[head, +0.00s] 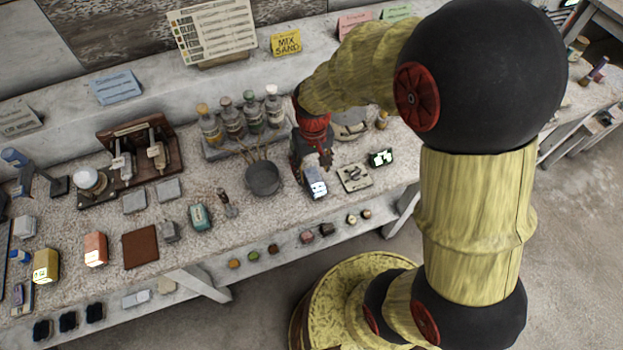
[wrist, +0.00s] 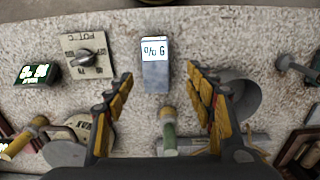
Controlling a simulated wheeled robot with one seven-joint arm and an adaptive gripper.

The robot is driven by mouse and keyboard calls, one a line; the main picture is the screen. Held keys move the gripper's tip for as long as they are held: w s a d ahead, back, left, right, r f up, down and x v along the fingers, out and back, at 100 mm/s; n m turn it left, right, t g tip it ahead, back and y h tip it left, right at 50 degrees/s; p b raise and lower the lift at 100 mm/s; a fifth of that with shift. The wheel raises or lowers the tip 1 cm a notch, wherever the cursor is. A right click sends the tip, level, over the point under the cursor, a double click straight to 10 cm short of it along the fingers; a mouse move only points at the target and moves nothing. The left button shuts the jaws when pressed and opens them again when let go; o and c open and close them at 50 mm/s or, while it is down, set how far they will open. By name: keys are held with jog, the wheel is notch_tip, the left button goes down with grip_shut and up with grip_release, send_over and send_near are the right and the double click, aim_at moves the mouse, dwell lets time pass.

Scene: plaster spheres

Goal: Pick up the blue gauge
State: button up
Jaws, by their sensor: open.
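The blue gauge (head: 316,187) is a small upright block with a lit white display, near the front edge of the speckled bench. In the wrist view the gauge (wrist: 155,72) shows its display, reading about "% G", with a grey-blue body below. My gripper (wrist: 160,76) is open, with one yellow-padded finger on each side of the gauge in the picture. No contact shows, and the gap in depth is hard to tell. In the head view my gripper (head: 318,157) is just behind and above the gauge, partly hidden by its own dark parts.
A beige dial box (head: 353,178) and a small black display (head: 381,158) stand right of the gauge. A dark pan (head: 263,178) stands to its left. Several capped bottles (head: 231,124) stand in a rack behind. The bench front edge is close to the gauge.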

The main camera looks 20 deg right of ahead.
aim_at(315, 180)
jog(key=shift+s+d+f, duration=0.1)
jog(key=shift+d+f, duration=0.05)
jog(key=shift+f, duration=0.35)
jog(key=shift+s+d+f, duration=0.1)
jog(key=shift+f, duration=0.4)
jog(key=shift+w+a+f+b, duration=0.15)
jog(key=shift+f+b, duration=0.15)
jog(key=shift+b, duration=0.05)
jog(key=shift+d+f+b, duration=0.15)
jog(key=shift+f+b, duration=0.3)
jog(key=shift+f, duration=0.75)
jog(key=shift+d+f+b, duration=0.1)
jog(key=shift+f+b, duration=0.35)
jog(key=shift+f, duration=0.75)
jog(key=shift+f, duration=0.25)
jog(key=c, duration=0.3)
jog(key=c, duration=1.1)
jog(key=shift+r, duration=0.1)
